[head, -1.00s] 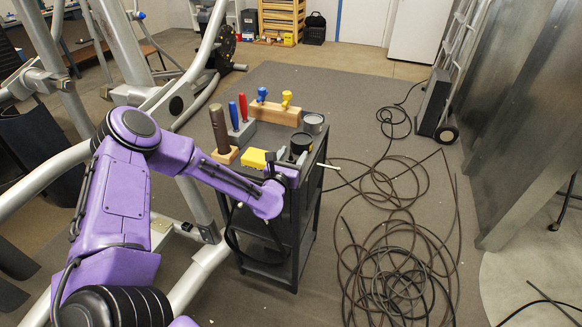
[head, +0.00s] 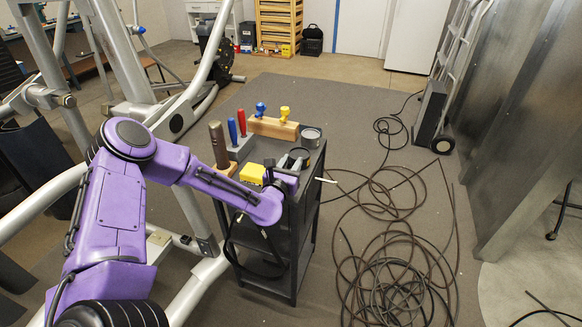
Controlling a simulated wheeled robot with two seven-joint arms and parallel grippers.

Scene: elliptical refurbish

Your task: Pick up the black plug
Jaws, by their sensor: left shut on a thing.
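My left purple arm reaches over the black tool cart (head: 312,185) from the left. My left gripper (head: 290,165) is at the cart's near end, low over the top, just right of a yellow block (head: 252,174). Its jaws are shut on a small dark thing, which I take to be the black plug; wrist and fingers hide most of it, so its shape is unclear. A black cable (head: 266,236) hangs in a loop below the wrist, in front of the cart. My right gripper does not show.
On the cart stand a brown cylinder (head: 217,145), a blue and a red screwdriver (head: 242,120), a wooden block with knobs (head: 273,128) and a metal can (head: 311,137). Coiled cable (head: 390,270) covers the floor at right. A silver exercise machine frame (head: 190,195) stands at left.

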